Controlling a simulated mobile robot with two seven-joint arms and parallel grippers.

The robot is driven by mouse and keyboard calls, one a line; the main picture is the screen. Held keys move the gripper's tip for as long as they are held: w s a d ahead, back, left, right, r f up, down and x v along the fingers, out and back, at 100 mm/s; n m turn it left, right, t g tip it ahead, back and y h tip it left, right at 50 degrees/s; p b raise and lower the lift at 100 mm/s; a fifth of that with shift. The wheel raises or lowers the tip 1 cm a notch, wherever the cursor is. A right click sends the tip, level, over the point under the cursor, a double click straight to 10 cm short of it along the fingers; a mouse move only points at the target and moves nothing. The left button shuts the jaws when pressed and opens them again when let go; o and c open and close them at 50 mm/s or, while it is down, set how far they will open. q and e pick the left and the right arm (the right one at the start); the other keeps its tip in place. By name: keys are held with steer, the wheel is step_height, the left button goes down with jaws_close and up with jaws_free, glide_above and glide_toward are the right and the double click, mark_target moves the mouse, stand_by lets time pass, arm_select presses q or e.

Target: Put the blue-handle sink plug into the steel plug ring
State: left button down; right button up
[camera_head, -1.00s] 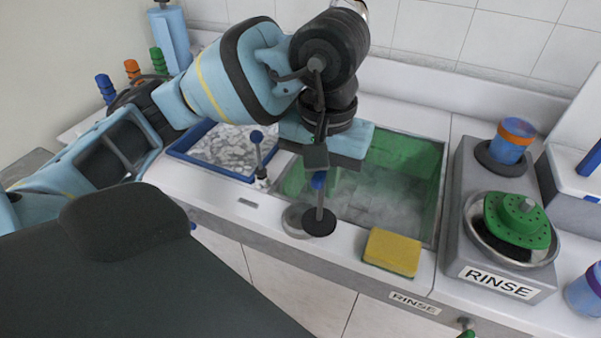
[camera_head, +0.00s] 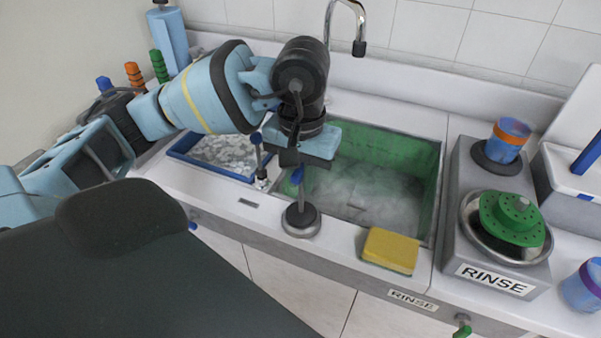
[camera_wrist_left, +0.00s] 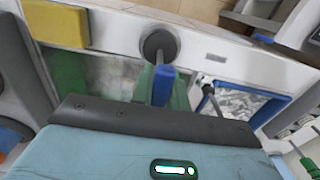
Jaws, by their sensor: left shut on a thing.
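My left gripper (camera_head: 298,165) is shut on the blue handle (camera_head: 297,175) of the sink plug, over the sink's front rim. The plug hangs upright, its dark round disc (camera_head: 301,215) at the bottom of a grey stem. The steel plug ring (camera_head: 301,229) lies on the white counter directly under the disc, its rim showing around it. I cannot tell whether the disc is seated in the ring or just above it. In the left wrist view the blue handle (camera_wrist_left: 163,85) and dark disc (camera_wrist_left: 158,40) show; the disc hides most of the ring. My right gripper is out of view.
A green-walled sink (camera_head: 385,148) with cloudy water lies behind. A yellow sponge (camera_head: 390,250) sits to the right on the counter. A blue-rimmed tray (camera_head: 190,160) and a blue-knobbed lever (camera_head: 257,150) stand left. A grey RINSE unit (camera_head: 485,255) stands far right.

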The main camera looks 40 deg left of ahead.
arm_select(q)
steer(key=shift+f, duration=0.15)
steer(key=c, duration=1.5)
jaws_free()
steer(key=shift+o, duration=0.7)
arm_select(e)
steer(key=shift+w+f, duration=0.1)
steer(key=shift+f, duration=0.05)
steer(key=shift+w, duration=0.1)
arm_select(q)
step_height(320, 180, up, 11)
steer(key=shift+r+p, duration=0.1)
steer(key=shift+p, duration=0.5)
steer(key=shift+r, duration=0.55)
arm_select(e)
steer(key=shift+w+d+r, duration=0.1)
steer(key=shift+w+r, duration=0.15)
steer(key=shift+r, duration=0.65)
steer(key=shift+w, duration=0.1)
